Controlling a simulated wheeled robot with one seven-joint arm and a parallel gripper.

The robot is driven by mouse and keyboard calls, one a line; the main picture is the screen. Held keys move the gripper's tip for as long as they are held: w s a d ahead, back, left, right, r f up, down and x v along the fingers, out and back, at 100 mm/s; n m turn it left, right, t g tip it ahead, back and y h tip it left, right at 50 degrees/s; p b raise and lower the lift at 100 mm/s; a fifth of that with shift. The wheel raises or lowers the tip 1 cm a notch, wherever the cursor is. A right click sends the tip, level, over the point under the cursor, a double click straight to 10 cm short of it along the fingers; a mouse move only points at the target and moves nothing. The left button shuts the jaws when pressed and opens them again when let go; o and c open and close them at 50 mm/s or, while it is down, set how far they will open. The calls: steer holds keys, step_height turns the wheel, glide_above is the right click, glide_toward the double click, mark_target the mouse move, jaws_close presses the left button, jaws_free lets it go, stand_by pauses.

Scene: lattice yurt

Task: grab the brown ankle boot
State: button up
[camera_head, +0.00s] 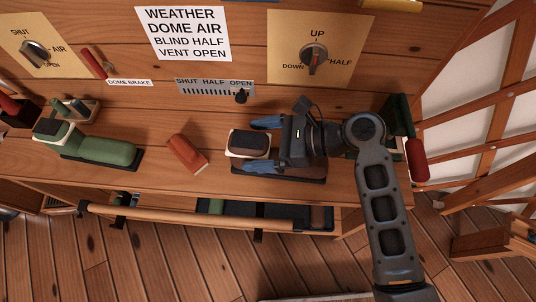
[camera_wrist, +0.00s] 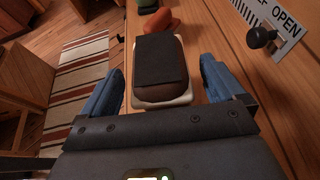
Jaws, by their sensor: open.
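The brown ankle boot (camera_head: 250,150) lies on the wooden bench, over a dark flat tray (camera_head: 305,174). It shows a dark top and a pale cream rim; my gripper hides part of it in the head view. In the wrist view the boot (camera_wrist: 160,92) sits between my fingers, its dark panel and brown rounded end facing the camera. My gripper (camera_head: 262,145) is open, with one blue finger on each side of the boot. In the wrist view, gaps show between the boot and both fingers of my gripper (camera_wrist: 163,86).
An orange-red object (camera_head: 187,153) lies left of the boot. A green boot-like item (camera_head: 100,148) lies on a dark tray farther left. A slider panel (camera_head: 215,87) and dials are on the back wall. A wooden rail (camera_head: 170,214) runs along the bench front.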

jaws_close()
stand_by(0.9)
